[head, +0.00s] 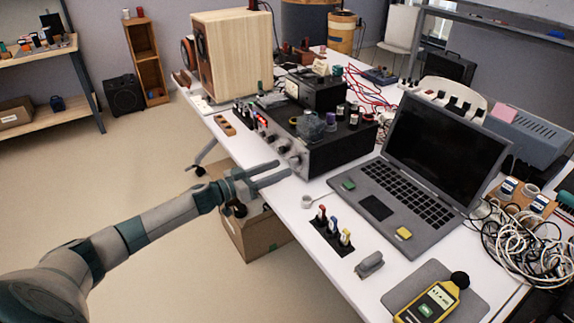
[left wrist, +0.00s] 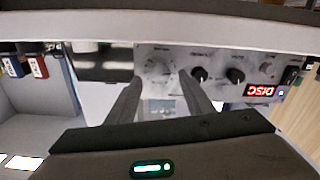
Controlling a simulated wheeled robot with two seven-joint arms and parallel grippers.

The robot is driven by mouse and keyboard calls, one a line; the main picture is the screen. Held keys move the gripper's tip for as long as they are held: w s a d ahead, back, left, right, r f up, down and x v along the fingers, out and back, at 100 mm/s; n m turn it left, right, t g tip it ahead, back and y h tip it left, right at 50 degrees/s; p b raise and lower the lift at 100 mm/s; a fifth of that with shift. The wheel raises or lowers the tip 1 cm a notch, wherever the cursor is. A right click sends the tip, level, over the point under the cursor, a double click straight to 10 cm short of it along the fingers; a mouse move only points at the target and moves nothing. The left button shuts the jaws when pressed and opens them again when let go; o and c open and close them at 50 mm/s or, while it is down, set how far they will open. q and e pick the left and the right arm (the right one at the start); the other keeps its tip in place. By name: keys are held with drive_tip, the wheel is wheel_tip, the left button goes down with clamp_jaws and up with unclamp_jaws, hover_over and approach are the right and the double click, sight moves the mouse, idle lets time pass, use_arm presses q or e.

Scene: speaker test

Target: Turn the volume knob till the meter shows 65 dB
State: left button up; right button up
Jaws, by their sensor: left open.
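The amplifier (head: 325,150) is a black box with a silver front panel on the white table. Its large silver volume knob (head: 296,161) is at the panel's near end. In the left wrist view the panel appears upside down, and the knob (left wrist: 158,68) shows between and beyond my fingertips. My left gripper (head: 286,169) is open and empty, its fingers pointing at the panel; it also shows in the left wrist view (left wrist: 157,82). I see no clear contact with the knob. The yellow sound meter (head: 428,303) lies at the front; its small digits are hard to read.
Two black knobs (left wrist: 218,76) and a red display (left wrist: 262,91) sit beside the volume knob. A laptop (head: 405,170) stands right of the amplifier. A block with coloured plugs (head: 331,237) lies near the table edge. A wooden speaker (head: 240,55) stands behind.

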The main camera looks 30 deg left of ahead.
sight(291, 164)
use_arm(q)
drive_tip(key=shift+x, duration=2)
drive_tip(key=c, duration=1)
